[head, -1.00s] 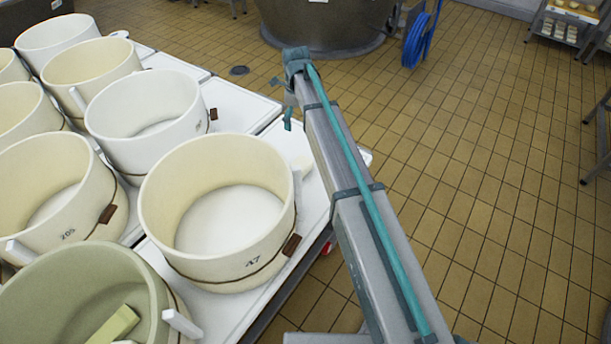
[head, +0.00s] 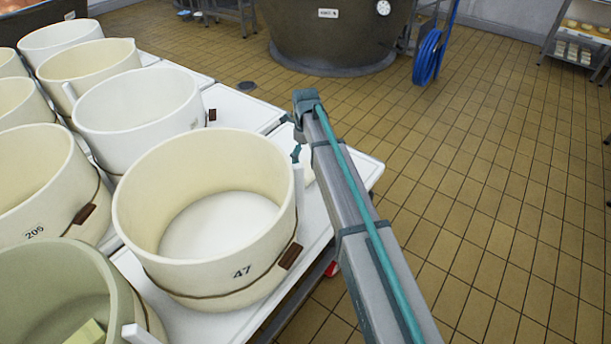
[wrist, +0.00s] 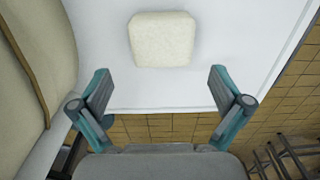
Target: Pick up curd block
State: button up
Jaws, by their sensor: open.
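The curd block, a pale cream block with rounded corners (wrist: 161,39), lies on a white tabletop (wrist: 100,30) in the wrist view. My gripper (wrist: 160,88) is open and empty, with its two teal-grey fingers spread wide. The block is apart from the fingers, ahead of the gap between them and roughly centred on it. In the head view my arm hides most of the gripper; only a small teal part (head: 296,152) shows beside the arm. A pale shape by it may be the block, largely hidden.
A cream vat marked 47 (head: 205,220) stands close left of my arm. Several more vats fill the table's left, including a greenish one (head: 60,290). The table's right edge is near the block. Tiled floor (head: 480,180) lies open to the right; a large dark vat (head: 335,35) stands behind.

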jog(key=shift+w+f, duration=0.2)
jog(key=shift+f, duration=3.6)
jog(key=c, duration=1.2)
jog(key=shift+r, duration=0.1)
